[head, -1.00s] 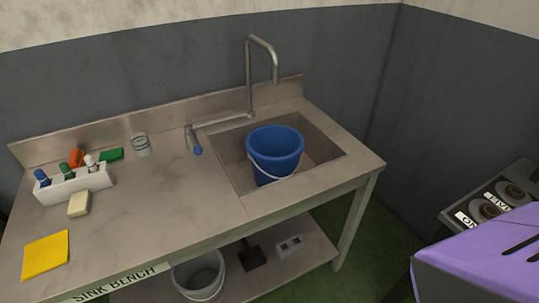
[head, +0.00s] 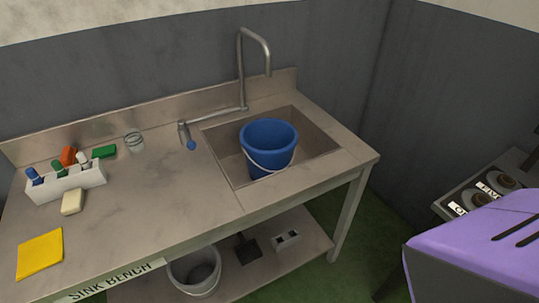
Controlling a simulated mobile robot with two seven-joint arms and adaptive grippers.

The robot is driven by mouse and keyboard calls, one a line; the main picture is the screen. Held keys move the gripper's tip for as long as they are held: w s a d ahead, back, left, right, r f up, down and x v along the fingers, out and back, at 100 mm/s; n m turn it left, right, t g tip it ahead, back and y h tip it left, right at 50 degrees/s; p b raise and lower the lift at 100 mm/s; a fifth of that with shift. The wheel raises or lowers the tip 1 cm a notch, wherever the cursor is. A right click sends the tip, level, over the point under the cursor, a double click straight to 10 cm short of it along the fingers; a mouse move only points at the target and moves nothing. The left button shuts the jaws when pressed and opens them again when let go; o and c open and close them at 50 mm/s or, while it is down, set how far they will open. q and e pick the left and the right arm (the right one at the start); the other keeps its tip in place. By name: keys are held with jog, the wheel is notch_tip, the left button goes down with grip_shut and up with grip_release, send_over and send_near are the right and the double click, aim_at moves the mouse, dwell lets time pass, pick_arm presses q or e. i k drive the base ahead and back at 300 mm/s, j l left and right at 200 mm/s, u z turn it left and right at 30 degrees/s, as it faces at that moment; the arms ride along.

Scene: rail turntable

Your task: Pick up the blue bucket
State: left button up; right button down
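The blue bucket (head: 267,146) stands upright in the sink basin (head: 226,142) of the metal bench, in the middle of the head view. Its pale wire handle (head: 268,168) hangs down across its front side. The bucket looks empty, though its bottom is hidden inside. Neither of my grippers shows in the head view, so nothing of mine is seen touching the bucket.
A tall bent tap (head: 242,70) rises behind the basin. A white caddy (head: 68,184) with bottles, a soap block (head: 73,202), a yellow cloth (head: 40,254) and a glass (head: 134,140) are on the bench's left. A grey bucket (head: 195,270) stands on the lower shelf.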

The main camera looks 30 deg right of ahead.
aim_at(268, 145)
jog(key=z, duration=1.05)
